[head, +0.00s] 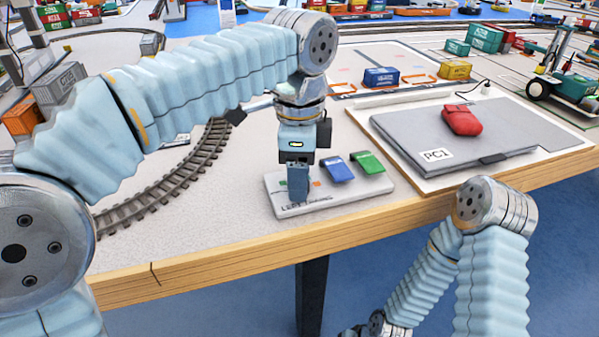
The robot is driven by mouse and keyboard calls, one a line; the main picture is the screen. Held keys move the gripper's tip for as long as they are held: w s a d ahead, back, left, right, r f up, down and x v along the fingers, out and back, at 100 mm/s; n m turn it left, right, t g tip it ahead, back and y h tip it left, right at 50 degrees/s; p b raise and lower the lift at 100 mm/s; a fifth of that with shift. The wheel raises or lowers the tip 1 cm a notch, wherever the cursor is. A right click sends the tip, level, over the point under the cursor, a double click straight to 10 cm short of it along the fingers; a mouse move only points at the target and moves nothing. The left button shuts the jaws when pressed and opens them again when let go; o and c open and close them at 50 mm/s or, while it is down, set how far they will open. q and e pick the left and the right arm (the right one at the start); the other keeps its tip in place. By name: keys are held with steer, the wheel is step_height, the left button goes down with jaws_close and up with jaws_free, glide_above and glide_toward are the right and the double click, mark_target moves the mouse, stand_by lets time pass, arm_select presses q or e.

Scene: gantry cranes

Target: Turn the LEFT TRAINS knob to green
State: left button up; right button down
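A pale control panel (338,199) lies on the table near its front edge. Lettering beginning with "LE" shows on its front left, partly covered. My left gripper (298,196) points straight down over the left part of this panel, with its fingertips at or just above its surface. Its fingers appear as one grey block, so I cannot tell if they are apart. They hide whatever knob is there. A blue tilted piece (338,168) and a green one (367,162) stand to the right on the panel. My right arm reaches down at the lower right; its gripper is out of the picture.
A grey folder (405,137) marked PC1 with a red pouch (462,120) lies right of the panel. Curved toy track (180,182) runs at left. Containers, including a blue one (381,77), stand behind. The wooden table edge (230,262) is in front.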

arm_select(q)
steer(key=c, duration=0.8)
steer(key=shift+r+m+p, duration=0.2)
steer(key=shift+m+p, duration=0.6)
steer(key=shift+p, duration=0.05)
steer(key=shift+m+p, duration=0.6)
steer(key=shift+m, duration=0.1)
steer(key=m+p, duration=0.2)
steer(key=m, duration=0.1)
steer(key=shift+f+m+p, duration=0.15)
steer(key=shift+m+p, duration=0.3)
steer(key=shift+m, duration=0.55)
